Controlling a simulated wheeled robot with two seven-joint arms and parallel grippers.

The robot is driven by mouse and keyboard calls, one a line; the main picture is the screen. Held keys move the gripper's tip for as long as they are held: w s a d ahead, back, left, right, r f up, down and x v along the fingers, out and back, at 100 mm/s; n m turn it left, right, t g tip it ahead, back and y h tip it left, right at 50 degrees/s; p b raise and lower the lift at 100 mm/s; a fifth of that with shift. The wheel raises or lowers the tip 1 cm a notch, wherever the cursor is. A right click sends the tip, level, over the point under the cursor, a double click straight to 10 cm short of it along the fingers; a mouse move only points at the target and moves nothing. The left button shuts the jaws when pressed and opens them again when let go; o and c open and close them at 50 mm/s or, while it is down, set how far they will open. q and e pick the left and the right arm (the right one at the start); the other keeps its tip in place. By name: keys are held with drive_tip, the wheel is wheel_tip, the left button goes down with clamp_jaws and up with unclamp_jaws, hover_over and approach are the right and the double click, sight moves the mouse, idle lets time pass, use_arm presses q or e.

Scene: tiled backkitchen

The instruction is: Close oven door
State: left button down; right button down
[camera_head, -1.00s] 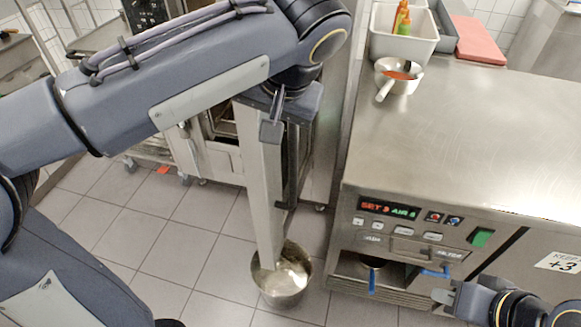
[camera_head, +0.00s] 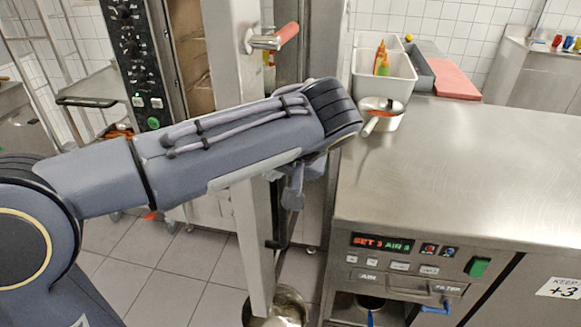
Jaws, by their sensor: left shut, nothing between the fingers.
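The oven door (camera_head: 221,55) stands open. It is a tall steel door seen nearly edge-on in the middle left. Its handle (camera_head: 270,40) with a red grip sticks out to the right near the top. The oven's dark control panel (camera_head: 133,60) is on the left, and part of the lit interior shows between panel and door. My left arm crosses in front of the door and hides its middle. My left gripper (camera_head: 293,192) hangs below the wrist at the door's right side, shut and empty, below the handle. I cannot tell whether it touches the door. My right gripper is out of view.
A steel counter (camera_head: 450,170) fills the right side, with a small pan (camera_head: 385,116), a white bin (camera_head: 385,75) of bottles and a red board (camera_head: 447,82). A metal pot (camera_head: 288,305) stands on the floor below the door. Tiled floor is clear at lower left.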

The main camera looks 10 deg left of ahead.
use_arm(q)
drive_tip(key=shift+a, duration=1)
